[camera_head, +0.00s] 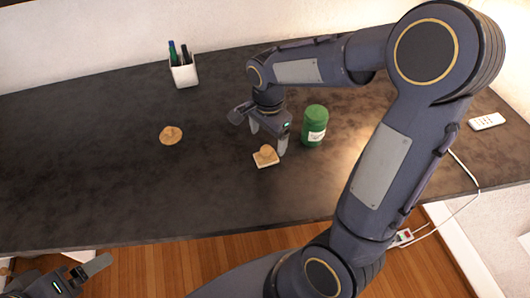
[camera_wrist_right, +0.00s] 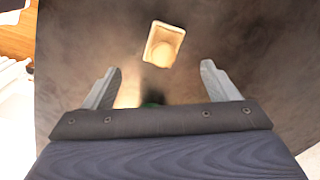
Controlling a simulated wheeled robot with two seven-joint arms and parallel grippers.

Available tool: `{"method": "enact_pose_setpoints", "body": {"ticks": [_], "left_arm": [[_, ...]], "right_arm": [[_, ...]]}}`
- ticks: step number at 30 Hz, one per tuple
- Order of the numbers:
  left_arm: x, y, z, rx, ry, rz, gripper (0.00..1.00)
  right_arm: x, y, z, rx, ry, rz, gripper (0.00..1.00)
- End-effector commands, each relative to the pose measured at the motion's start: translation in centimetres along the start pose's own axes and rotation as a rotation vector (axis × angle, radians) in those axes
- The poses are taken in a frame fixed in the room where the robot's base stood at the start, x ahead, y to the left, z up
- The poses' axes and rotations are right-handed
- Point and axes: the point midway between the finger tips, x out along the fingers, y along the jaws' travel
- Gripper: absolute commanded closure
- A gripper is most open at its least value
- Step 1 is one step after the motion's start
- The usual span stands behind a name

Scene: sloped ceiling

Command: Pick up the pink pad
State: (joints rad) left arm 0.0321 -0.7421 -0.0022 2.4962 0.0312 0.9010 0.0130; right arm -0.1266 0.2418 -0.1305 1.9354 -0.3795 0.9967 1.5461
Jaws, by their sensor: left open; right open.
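No clearly pink pad shows. A small pale tan square pad (camera_head: 260,161) with a rounded lump on top lies on the dark table, just below my right gripper (camera_head: 268,138). In the right wrist view this square pad (camera_wrist_right: 151,52) lies beyond the fingertips, about centred between them. My right gripper (camera_wrist_right: 160,70) is open and empty, fingers pointing down and apart from the pad. A round tan piece (camera_head: 171,135) with a small lump lies further left on the table. My left gripper (camera_head: 92,268) is open at the lower left, beyond the table's front edge.
A green jar (camera_head: 314,128) with a pale label stands close to the right of my right gripper. A white cup (camera_head: 184,74) with pens stands at the back. A white remote (camera_head: 487,121) lies at the far right. The left of the dark table (camera_head: 80,150) is clear.

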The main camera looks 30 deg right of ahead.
Motion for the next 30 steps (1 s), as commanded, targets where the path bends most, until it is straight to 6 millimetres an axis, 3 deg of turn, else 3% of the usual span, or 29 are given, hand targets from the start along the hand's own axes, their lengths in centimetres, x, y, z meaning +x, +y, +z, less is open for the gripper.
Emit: {"method": "enact_pose_setpoints", "body": {"ticks": [18, 26, 30], "left_arm": [[0.0, 0.0, 0.0, 0.0, 0.0, 0.0, 0.13], [0.0, 0.0, 0.0, 0.0, 0.0, 0.0, 0.13], [0.0, 0.0, 0.0, 0.0, 0.0, 0.0, 0.13]], "right_arm": [[7.5, -0.6, 0.1, 0.012, 0.002, 0.007, 0.19], [7.8, -0.7, 0.1, 0.012, 0.002, 0.003, 0.19], [7.8, -0.7, 0.1, 0.012, 0.002, 0.004, 0.34]]}}
